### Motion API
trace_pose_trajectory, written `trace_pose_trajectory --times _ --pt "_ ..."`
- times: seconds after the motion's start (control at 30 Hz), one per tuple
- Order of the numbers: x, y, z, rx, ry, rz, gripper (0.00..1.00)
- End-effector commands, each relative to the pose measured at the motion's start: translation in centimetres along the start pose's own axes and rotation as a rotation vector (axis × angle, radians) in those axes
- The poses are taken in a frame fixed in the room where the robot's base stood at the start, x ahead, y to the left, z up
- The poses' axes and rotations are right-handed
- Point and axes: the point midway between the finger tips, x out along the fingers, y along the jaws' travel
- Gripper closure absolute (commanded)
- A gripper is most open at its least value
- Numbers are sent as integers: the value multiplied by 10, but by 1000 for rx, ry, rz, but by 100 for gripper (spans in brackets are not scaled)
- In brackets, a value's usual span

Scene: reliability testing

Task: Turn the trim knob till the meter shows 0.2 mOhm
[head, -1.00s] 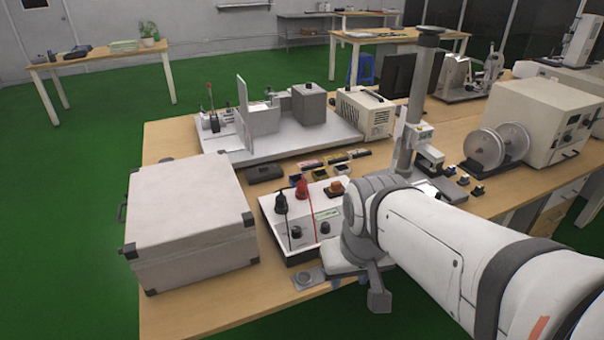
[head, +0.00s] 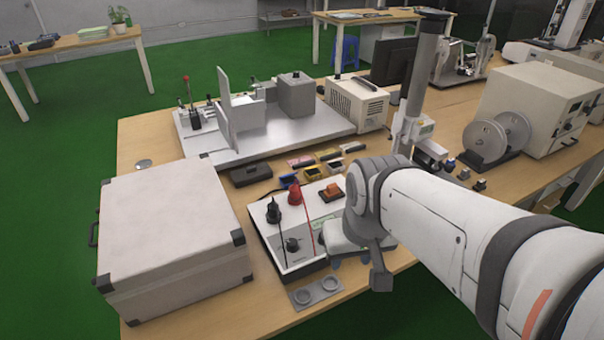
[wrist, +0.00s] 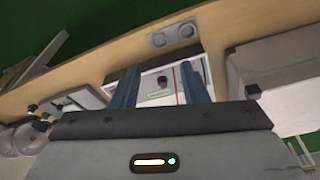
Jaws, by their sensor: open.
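The meter box (head: 275,250) has a white top panel and stands at the table's front edge. It carries a black terminal and a red terminal with leads, an orange switch (head: 331,192) and a small black knob (head: 292,244). A pale green display strip (head: 326,221) lies near the knob, its reading too small to make out. In the wrist view my gripper (wrist: 160,72) is open and empty. The black knob (wrist: 162,80) and the display (wrist: 160,94) appear between its two blue-grey fingers. In the head view my arm hides the box's right side and most of the gripper.
A large grey case (head: 170,235) stands left of the box. A grey plate with two round recesses (head: 316,292) lies in front. A grey column (head: 422,85) rises behind my arm.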

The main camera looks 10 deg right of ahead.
Motion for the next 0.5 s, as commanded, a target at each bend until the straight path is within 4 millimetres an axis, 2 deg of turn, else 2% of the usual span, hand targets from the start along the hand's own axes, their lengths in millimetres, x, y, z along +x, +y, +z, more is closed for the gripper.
trace_pose_trajectory --times 0.13,0.23,0.37,0.5 --pt "3 0 -11 68 -22 -13 50" --pt "9 6 -30 204 -66 -34 50" --pt "26 8 -67 457 -148 -71 50" --pt "55 13 -109 758 -251 -102 50"
